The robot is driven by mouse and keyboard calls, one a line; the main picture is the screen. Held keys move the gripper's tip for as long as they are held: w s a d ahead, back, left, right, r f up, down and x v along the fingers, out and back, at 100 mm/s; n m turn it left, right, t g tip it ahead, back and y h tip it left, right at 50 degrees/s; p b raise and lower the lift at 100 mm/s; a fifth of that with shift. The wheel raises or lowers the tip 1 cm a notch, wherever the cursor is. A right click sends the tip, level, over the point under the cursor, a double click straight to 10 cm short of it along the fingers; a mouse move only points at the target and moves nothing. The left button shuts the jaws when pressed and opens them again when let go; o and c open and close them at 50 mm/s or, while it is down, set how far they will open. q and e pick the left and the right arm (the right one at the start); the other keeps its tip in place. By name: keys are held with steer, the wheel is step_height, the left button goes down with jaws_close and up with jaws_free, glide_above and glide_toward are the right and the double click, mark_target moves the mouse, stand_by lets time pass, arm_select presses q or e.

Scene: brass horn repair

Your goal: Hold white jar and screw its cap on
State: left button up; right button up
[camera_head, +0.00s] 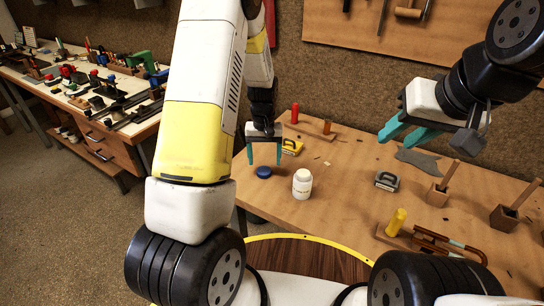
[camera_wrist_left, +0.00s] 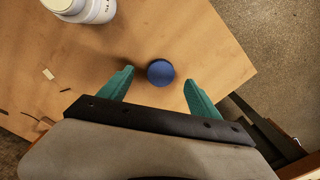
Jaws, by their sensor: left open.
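The white jar (camera_head: 302,184) stands upright and uncapped-looking on the workbench, with a pale top; it also shows at the top left of the left wrist view (camera_wrist_left: 88,8). The blue cap (camera_head: 263,172) lies on the bench left of the jar, near the bench edge. My left gripper (camera_head: 265,160) is open above the cap, and in the left wrist view the cap (camera_wrist_left: 160,72) sits between and slightly beyond its teal fingertips, apart from both. My right gripper (camera_head: 400,136) is open and empty, raised over the bench at the right.
The wooden workbench (camera_head: 340,210) has a yellow tape-like item (camera_head: 292,147), a grey block (camera_head: 387,181), wooden tool holders (camera_head: 437,195) and a yellow-handled tool (camera_head: 396,222). Room around the jar is free. A second bench (camera_head: 95,105) with several tools stands at the far left.

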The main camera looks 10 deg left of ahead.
mark_target(264, 172)
arm_select(q)
steer(key=shift+a+f, duration=0.2)
steer(key=shift+f, duration=2.4)
steer(key=c, duration=1.4)
